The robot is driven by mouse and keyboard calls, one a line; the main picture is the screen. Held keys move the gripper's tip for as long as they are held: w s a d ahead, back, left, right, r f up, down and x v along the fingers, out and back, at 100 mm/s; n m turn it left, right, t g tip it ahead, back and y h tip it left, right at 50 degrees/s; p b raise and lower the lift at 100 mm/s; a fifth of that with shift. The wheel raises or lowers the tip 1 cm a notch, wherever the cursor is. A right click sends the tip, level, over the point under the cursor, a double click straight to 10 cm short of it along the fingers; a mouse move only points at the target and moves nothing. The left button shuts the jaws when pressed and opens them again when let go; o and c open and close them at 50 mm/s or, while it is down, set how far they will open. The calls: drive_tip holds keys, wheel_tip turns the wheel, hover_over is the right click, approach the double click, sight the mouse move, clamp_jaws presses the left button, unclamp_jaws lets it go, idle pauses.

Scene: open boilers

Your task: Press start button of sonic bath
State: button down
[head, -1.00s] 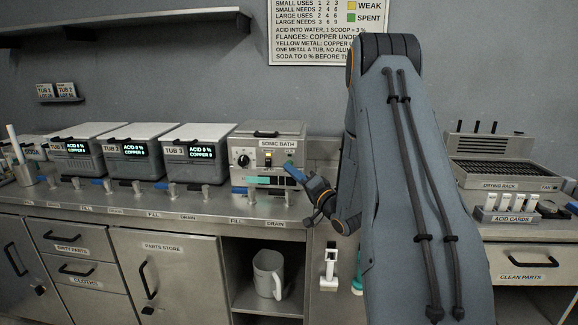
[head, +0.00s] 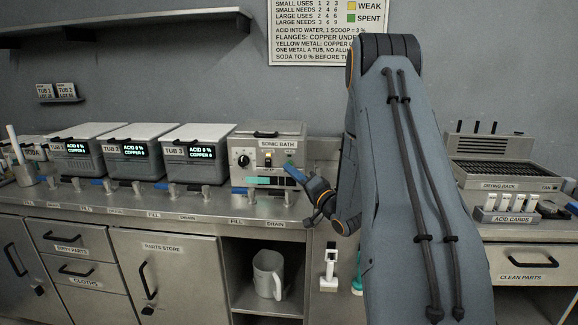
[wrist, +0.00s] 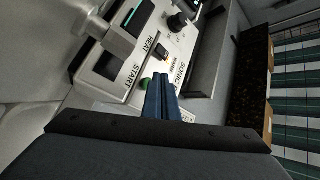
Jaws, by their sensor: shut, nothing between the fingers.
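The sonic bath (head: 256,141) is a grey metal box with a lid on the counter. Its front panel carries a black knob (head: 243,160) and a lit orange switch (head: 268,157). The green start button (wrist: 145,84) shows in the wrist view beside the START label, right at the side of my fingers. My gripper (head: 288,167) is shut and empty, with its blue fingers together at the panel's right part. In the wrist view the fingers (wrist: 162,85) point at the panel. I cannot tell whether they touch the button.
Tubs 1, 2 and 3 (head: 200,146) stand left of the bath. Several valve handles (head: 180,188) line the counter's front edge. A jug (head: 267,275) sits in the open shelf below.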

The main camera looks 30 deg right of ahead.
drive_tip(key=shift+w+d, duration=0.1)
idle(0.7)
drive_tip(key=shift+w+d, duration=0.15)
drive_tip(key=shift+w, duration=0.1)
drive_tip(key=shift+w+d, duration=0.25)
drive_tip(key=shift+w, duration=0.1)
idle(0.8)
drive_tip(key=shift+s+a, duration=0.5)
drive_tip(key=shift+s, duration=0.25)
drive_tip(key=shift+p, duration=0.3)
drive_tip(key=shift+s+a+p, duration=0.45)
drive_tip(key=shift+s+a, duration=0.25)
drive_tip(key=shift+s, duration=0.35)
drive_tip(key=shift+s+a+p, duration=0.45)
drive_tip(key=shift+s+a, duration=0.25)
drive_tip(key=shift+s, duration=0.3)
